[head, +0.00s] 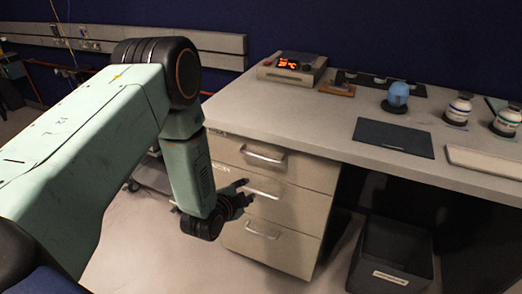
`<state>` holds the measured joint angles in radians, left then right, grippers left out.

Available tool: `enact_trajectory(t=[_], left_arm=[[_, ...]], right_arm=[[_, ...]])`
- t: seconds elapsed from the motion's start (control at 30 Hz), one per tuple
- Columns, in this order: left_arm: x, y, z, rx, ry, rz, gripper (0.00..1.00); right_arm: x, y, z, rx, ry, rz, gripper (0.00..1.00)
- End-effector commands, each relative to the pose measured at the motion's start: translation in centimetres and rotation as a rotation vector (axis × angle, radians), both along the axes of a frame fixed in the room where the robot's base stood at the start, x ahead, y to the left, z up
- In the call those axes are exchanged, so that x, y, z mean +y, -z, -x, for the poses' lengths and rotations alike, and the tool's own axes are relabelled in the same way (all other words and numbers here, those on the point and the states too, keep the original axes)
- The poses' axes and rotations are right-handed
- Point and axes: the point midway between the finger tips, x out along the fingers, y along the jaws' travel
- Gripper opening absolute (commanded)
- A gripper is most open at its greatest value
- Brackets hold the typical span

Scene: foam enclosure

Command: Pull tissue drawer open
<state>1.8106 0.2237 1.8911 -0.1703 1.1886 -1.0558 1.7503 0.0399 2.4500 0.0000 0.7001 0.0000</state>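A beige three-drawer cabinet (300,222) stands under the bench, all its drawers looking shut. The top drawer has a bar handle (264,157), the middle one a handle (263,194), and the bottom one a handle (262,234). My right gripper is not in view.
The grey bench top (310,115) overhangs the drawers. On it are a device with an orange display (290,65), a blue round object (397,96), a dark flat pad (393,138) and bottles (458,108). A dark bin (393,255) stands right of the cabinet.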

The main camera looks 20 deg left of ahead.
Motion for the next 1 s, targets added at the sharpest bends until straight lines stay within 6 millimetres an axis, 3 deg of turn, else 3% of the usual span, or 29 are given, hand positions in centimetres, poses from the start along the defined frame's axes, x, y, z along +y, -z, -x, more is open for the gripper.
enact_trajectory(t=[0.1,0.3,0.57,1.0], left_arm=[[0.5,-2.9,-2.9,-0.141,0.097,-0.227,0.32],[0.4,-5.1,-4.1,-0.238,0.185,-0.492,0.32],[0.4,-5.0,-5.2,-0.244,0.207,-0.564,0.32],[0.3,-3.7,-10.9,-0.242,0.207,-0.561,0.32]], right_arm=[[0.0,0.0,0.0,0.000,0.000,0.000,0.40],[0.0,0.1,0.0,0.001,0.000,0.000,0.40],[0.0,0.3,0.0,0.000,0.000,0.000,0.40],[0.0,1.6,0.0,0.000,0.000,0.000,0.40]])
